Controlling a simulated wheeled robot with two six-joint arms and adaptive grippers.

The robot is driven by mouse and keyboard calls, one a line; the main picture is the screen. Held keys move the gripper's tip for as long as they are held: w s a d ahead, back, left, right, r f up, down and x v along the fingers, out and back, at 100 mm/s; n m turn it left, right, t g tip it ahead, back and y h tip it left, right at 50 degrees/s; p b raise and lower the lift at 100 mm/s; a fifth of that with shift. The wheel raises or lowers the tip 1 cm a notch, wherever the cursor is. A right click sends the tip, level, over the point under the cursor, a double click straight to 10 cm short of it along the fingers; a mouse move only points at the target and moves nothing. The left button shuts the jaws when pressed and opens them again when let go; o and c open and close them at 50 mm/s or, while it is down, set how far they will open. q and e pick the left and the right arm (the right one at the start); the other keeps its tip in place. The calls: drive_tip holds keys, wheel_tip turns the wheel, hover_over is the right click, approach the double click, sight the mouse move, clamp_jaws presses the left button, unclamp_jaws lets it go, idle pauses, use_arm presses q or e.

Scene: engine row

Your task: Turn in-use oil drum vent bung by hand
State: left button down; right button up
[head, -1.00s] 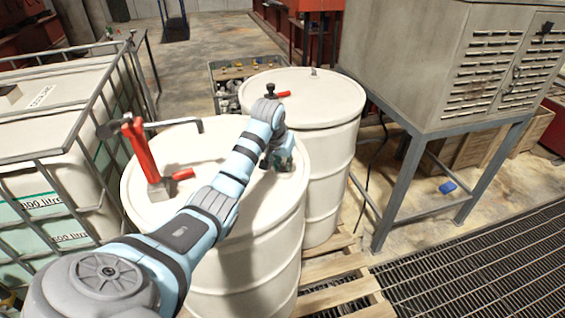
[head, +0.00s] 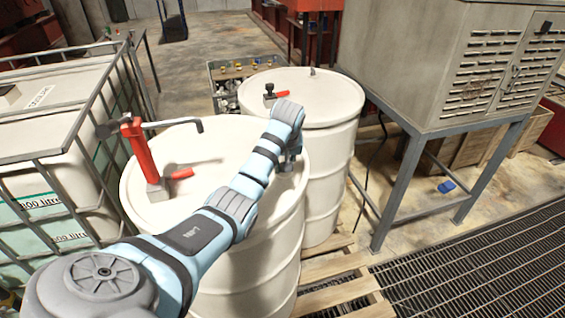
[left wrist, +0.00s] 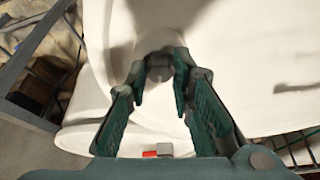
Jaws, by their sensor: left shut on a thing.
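The near cream drum (head: 268,245) carries a red hand pump (head: 141,150) with a grey bent spout. My left gripper (head: 287,163) is at the right edge of its top, mostly hidden behind my wrist. In the left wrist view, my left gripper's green fingers (left wrist: 160,77) are closed about a small grey bung (left wrist: 159,66) on the pale drum top. The fingertips are at its two sides. The bung is hidden in the head view. My right gripper is not in view.
A second cream drum (head: 335,98) stands close behind, with a black-and-red tap (head: 272,94) on top. A caged white tank (head: 50,120) is at left. A grey louvred cabinet (head: 440,60) on a stand is at right. A wooden pallet (head: 335,270) lies under the drums.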

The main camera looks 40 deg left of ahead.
use_arm(q)
drive_tip(key=shift+w+n+g+y, duration=0.1)
drive_tip(key=shift+n+g+y, duration=0.25)
drive_tip(key=shift+n, duration=0.85)
drive_tip(key=c, duration=1.5)
unclamp_jaws()
drive_tip(key=shift+c, duration=0.2)
drive_tip(key=shift+o, duration=0.7)
drive_tip(key=shift+w+f, duration=0.15)
drive_tip(key=v, duration=0.7)
drive_tip(key=shift+r, duration=0.25)
drive_tip(key=shift+a, duration=0.1)
